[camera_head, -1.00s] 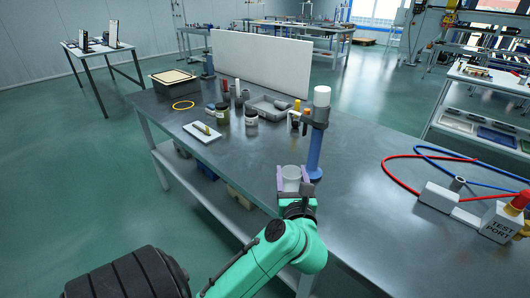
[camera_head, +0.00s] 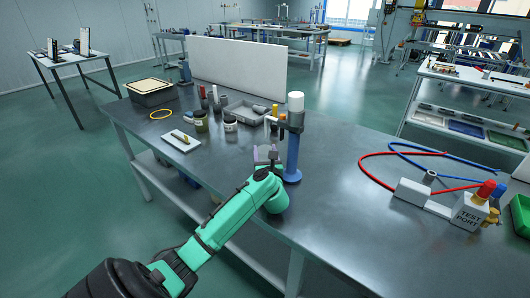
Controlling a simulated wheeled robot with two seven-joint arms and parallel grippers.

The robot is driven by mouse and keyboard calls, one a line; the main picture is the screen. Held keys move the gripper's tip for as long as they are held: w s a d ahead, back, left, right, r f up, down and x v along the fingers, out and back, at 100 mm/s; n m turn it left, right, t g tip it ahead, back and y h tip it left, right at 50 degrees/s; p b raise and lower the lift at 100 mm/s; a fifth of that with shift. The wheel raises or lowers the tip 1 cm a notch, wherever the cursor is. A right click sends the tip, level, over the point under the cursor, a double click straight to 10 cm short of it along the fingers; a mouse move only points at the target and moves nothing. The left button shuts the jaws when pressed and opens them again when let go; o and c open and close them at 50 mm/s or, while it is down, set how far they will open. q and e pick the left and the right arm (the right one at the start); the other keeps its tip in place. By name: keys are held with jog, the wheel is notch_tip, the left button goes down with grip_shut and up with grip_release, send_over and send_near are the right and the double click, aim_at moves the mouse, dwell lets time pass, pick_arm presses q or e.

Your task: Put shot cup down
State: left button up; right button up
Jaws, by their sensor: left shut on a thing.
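My left arm, green, reaches in from the bottom left over the grey metal table (camera_head: 338,205). My left gripper (camera_head: 265,154), with pale purple fingers, is shut around the small shot cup. The cup is hidden behind the fingers and wrist in this view. The gripper is just left of the blue post stand (camera_head: 293,158) with its white top. Whether the cup touches the table cannot be told. My right gripper is not in view.
Jars (camera_head: 201,121) and a grey tray (camera_head: 250,110) stand behind the gripper. A small white tray (camera_head: 180,141) lies to the left. A white test port block (camera_head: 468,212) with red and blue hoses is at right. The table between post and block is clear.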

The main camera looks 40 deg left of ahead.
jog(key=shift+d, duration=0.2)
pick_arm(q)
jog(key=shift+f, duration=0.1)
jog(key=o, duration=1.4)
jog(key=shift+o, duration=0.2)
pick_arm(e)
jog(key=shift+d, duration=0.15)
pick_arm(q)
jog(key=shift+s+d, duration=0.1)
jog(key=shift+d, duration=0.05)
jog(key=v, duration=1)
jog(key=shift+s+d, duration=0.2)
jog(key=shift+d, duration=0.05)
jog(key=shift+s+d+r, duration=0.25)
jog(key=shift+s+d, duration=0.15)
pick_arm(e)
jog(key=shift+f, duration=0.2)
